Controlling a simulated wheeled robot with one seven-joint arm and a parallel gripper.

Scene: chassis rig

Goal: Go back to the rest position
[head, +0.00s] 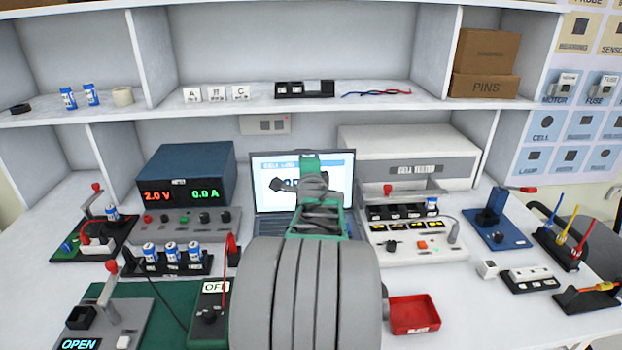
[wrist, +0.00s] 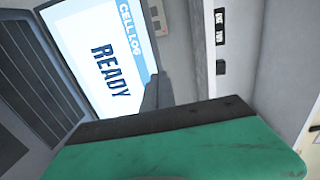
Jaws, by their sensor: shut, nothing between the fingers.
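My gripper (head: 284,185) is up in front of the laptop (head: 262,170), near the middle of the head view. My grey and green arm reaches up to it from the bottom. The jaws are shut and hold nothing. In the wrist view, the green gripper body with a dark edge fills the bottom, and a dark finger (wrist: 152,95) stands in front of the laptop screen (wrist: 105,50). The screen reads "CELL LOG" and "READY", turned sideways. Much of the laptop is hidden behind my arm in the head view.
A power supply (head: 186,177) and a holder with several blue cells (head: 168,262) stand left. The cell tester (head: 412,172) and a switch panel (head: 415,240) stand right. A red tray (head: 414,314) lies right of my arm. A shelf (head: 260,106) runs above the bench.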

